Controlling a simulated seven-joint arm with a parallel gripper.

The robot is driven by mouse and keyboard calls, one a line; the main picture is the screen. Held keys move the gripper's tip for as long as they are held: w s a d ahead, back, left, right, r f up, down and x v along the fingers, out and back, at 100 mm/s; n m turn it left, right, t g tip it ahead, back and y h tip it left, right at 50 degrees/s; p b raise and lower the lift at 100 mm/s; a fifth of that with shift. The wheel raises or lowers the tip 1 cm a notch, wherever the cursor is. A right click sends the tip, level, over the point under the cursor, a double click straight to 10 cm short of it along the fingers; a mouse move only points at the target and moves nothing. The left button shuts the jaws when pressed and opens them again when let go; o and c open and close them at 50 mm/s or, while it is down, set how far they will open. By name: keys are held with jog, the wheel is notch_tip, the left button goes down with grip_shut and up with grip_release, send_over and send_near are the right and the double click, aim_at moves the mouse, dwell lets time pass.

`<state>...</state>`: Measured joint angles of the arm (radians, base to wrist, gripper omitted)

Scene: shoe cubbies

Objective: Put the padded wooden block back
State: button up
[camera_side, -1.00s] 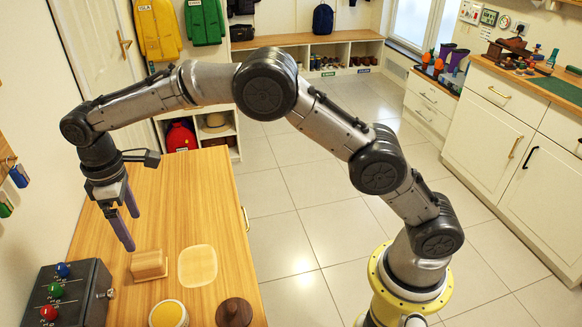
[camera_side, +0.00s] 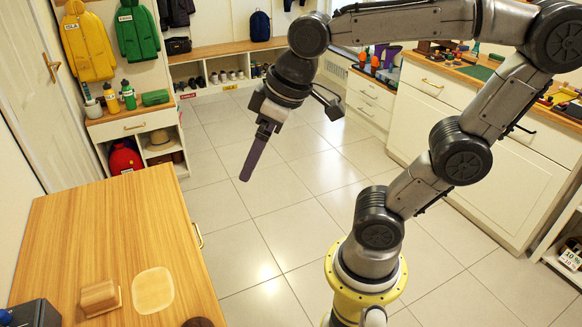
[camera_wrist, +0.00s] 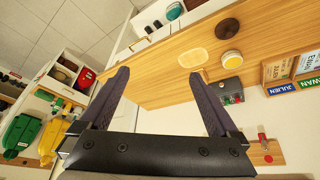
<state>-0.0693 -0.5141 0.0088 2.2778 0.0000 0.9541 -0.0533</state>
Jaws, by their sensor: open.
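A small wooden block (camera_side: 100,297) lies on the wooden tabletop (camera_side: 105,215) at the lower left of the side view. A pale rounded-square patch (camera_side: 153,290) lies just to its right; it also shows in the wrist view (camera_wrist: 192,57). I cannot make out the block clearly in the wrist view, and any padding on it is not visible. My gripper (camera_side: 245,178) hangs over the floor to the right of the table, away from the block. In the wrist view my gripper (camera_wrist: 158,76) has its fingers wide apart with nothing between them.
A dark box (camera_side: 35,312) stands at the table's left. A brown disc (camera_wrist: 227,27) and a yellow-topped round thing (camera_wrist: 231,58) are on the tabletop. A cubby shelf (camera_side: 160,148) stands behind the table, cabinets (camera_side: 450,115) at the right. The tiled floor between is clear.

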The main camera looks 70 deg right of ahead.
jog(key=s+d+f+m, duration=0.1)
jog(key=s+f, duration=0.2)
jog(key=s, duration=0.3)
jog(key=shift+d+f+t, duration=0.15)
jog(key=shift+d+t, duration=0.1)
jog(key=shift+t, duration=0.15)
